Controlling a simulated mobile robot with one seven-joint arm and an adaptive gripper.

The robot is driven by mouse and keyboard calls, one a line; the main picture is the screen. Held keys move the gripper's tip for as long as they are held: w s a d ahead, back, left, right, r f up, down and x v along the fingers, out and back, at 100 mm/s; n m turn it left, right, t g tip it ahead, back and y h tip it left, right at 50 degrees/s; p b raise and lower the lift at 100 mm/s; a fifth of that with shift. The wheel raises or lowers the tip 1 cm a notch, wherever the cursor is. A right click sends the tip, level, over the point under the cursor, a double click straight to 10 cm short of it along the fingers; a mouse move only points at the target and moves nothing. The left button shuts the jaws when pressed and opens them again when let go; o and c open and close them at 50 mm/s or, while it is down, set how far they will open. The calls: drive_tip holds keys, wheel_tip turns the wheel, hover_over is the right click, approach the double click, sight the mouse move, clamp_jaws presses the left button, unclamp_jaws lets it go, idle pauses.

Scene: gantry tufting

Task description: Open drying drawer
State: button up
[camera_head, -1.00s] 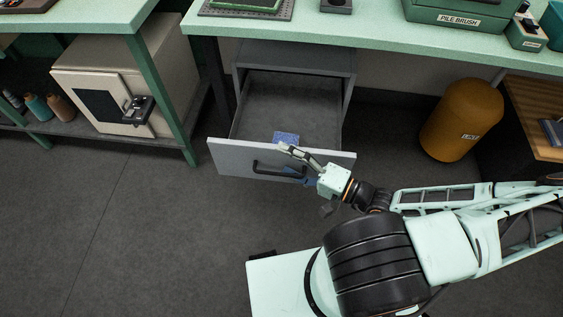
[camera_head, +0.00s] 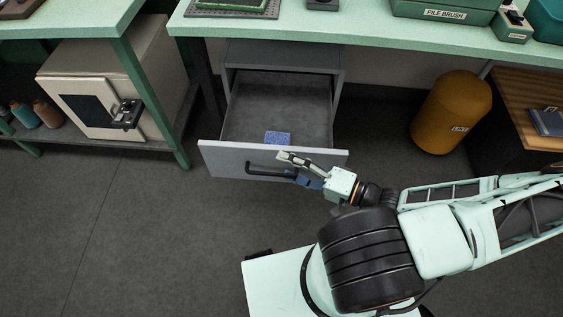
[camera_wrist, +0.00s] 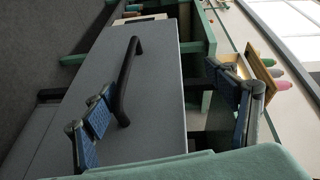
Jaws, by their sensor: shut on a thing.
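The grey drawer (camera_head: 225,158) is pulled well out of its cabinet (camera_head: 285,57) under the green bench. Its front carries a black bar handle (camera_head: 262,170), also in the wrist view (camera_wrist: 124,80). My gripper (camera_head: 290,168) is at the right end of the handle. The exact contact is hidden.
A cream oven-like box (camera_head: 88,103) stands on a shelf at left, with bottles beside it. An ochre cylinder (camera_head: 452,112) stands right of the cabinet, near a wooden shelf (camera_head: 525,105). The floor before the drawer's left side is clear.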

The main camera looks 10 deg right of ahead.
drive_tip(key=shift+o, duration=0.8)
drive_tip(key=shift+s+d+r+t, duration=0.2)
drive_tip(key=shift+s+d+r, duration=0.15)
drive_tip(key=shift+r, duration=0.2)
drive_tip(key=shift+s+d+r+t, duration=0.2)
drive_tip(key=shift+s+d+r, duration=0.15)
drive_tip(key=shift+r, duration=0.15)
drive_tip(key=shift+v, duration=0.9)
drive_tip(key=shift+c, duration=0.3)
drive_tip(key=shift+s+d+f, duration=0.1)
drive_tip(key=shift+s+d, duration=0.1)
drive_tip(key=shift+s, duration=0.1)
drive_tip(key=c, duration=0.6)
drive_tip(key=shift+s+d+f, duration=0.15)
drive_tip(key=shift+d, duration=0.05)
drive_tip(key=c, duration=0.4)
drive_tip(key=v, duration=0.2)
drive_tip(key=f+v, duration=0.1)
drive_tip(key=v, duration=0.1)
drive_tip(key=shift+d+b, duration=0.15)
drive_tip(key=shift+b, duration=0.2)
drive_tip(key=shift+c, duration=0.2)
